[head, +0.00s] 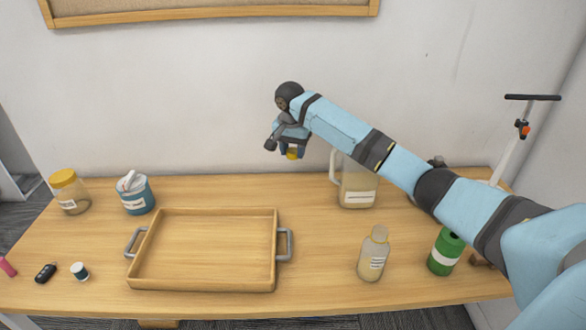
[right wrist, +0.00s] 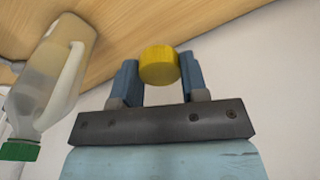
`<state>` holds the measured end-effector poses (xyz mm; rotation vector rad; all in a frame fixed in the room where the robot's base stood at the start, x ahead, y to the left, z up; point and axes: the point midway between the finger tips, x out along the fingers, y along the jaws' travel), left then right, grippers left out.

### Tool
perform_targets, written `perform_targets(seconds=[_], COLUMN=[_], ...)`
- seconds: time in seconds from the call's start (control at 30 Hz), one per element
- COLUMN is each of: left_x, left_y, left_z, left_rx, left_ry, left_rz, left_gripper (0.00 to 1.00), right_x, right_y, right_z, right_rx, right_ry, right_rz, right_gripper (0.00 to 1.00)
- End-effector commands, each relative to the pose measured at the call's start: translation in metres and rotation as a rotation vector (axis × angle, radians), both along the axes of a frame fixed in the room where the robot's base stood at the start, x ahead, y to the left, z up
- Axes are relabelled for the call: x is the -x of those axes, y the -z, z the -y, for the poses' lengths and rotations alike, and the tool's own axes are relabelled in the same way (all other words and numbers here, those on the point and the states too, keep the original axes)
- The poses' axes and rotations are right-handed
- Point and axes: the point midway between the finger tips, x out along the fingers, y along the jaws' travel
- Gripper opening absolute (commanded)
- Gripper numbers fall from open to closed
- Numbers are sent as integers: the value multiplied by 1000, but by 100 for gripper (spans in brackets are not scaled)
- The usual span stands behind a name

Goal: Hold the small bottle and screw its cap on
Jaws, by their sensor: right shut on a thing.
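The small bottle (head: 371,262) stands upright near the front right of the table, pale and see-through with a white label. Its top looks pale, with no yellow cap on it. My right gripper (head: 291,151) is in the air above the back of the table, up and to the left of the bottle. It is shut on a yellow cap (head: 292,156), which also shows between the blue fingers in the right wrist view (right wrist: 158,65). Nothing holds the bottle. My left gripper is not in view.
A wooden tray (head: 205,283) with grey handles lies empty at centre left. A jug (head: 357,187) stands behind the bottle and a green can (head: 445,252) to its right. A yellow-lidded jar (head: 69,195) and a blue tub (head: 136,195) stand at left.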

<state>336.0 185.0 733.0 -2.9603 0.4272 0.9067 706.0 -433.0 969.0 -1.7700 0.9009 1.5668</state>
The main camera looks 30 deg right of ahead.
Motion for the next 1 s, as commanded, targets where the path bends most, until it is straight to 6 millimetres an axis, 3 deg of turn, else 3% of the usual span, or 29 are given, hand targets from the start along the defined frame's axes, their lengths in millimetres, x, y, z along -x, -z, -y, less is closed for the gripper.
perform_targets(seconds=[0.13, 0.33, 0.83, 1.0], left_x=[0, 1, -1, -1], left_y=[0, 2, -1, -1], left_z=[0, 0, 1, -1], left_rx=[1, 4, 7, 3], left_ry=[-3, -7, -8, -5], left_rz=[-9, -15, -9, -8], left_gripper=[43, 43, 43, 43], right_x=[0, 0, 1, 12], right_y=[-33, -54, -57, -44], right_z=[0, -1, -2, -34], right_rx=[-1, 0, 1, 10], right_ry=[0, -1, -7, -153], right_rz=[1, 0, -1, -1], right_gripper=[19, 19, 19, 19])
